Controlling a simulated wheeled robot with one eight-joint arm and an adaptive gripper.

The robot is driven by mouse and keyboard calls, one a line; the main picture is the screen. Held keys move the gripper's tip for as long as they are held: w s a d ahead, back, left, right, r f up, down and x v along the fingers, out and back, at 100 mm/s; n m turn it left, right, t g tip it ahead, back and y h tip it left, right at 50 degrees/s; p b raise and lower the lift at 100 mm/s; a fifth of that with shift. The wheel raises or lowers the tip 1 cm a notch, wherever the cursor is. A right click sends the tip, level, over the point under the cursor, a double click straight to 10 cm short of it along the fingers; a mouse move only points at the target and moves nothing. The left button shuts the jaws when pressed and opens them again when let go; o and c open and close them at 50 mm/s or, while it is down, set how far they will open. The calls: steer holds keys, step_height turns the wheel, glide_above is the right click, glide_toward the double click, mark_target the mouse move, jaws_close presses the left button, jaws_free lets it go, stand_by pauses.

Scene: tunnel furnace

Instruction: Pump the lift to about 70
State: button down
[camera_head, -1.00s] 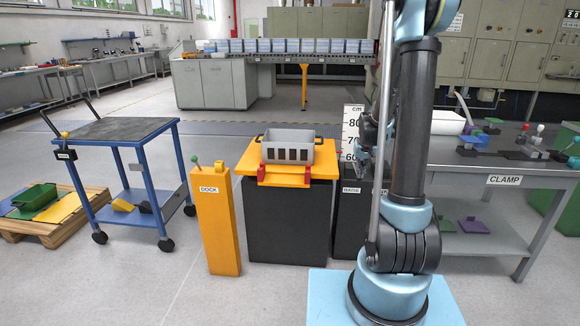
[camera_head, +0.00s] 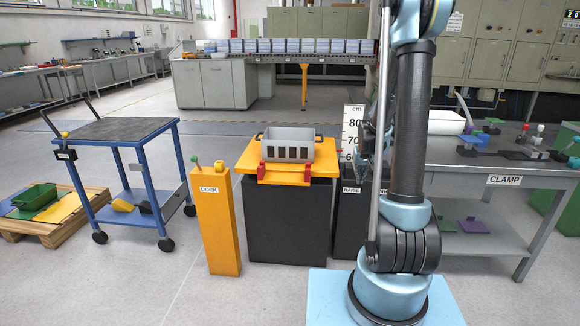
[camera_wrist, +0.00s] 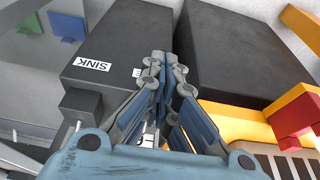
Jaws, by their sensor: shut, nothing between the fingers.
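The lift has a black body (camera_head: 288,222) and an orange platform (camera_head: 246,158) with red stops (camera_head: 308,172). Its platform edge looks near the lower part of the cm scale (camera_head: 352,122), which shows 80, 70 and part of 60. To its right stands a black control box (camera_head: 346,215) labelled RAISE. In the wrist view the box (camera_wrist: 125,25) shows a SINK label (camera_wrist: 92,64), a second label mostly hidden by my fingers, and a dark block (camera_wrist: 80,103) on its side. My gripper (camera_wrist: 166,62) is shut and empty, over this box beside the lift body (camera_wrist: 240,50).
A grey slotted bin (camera_head: 289,146) sits on the platform. A yellow DOCK post (camera_head: 215,220) stands left of the lift, with a blue cart (camera_head: 120,130) beyond it. The CLAMP bench (camera_head: 470,165) is close on the right. Open floor lies in front of the lift.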

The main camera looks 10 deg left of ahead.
steer(key=w+r, duration=0.3)
steer(key=r, duration=0.5)
steer(key=w+r, duration=0.3)
steer(key=r, duration=0.5)
stand_by(0.4)
steer(key=shift+f, duration=0.2)
stand_by(0.5)
steer(key=shift+f, duration=0.15)
steer(key=shift+f, duration=0.4)
stand_by(0.5)
steer(key=shift+s+f, duration=0.1)
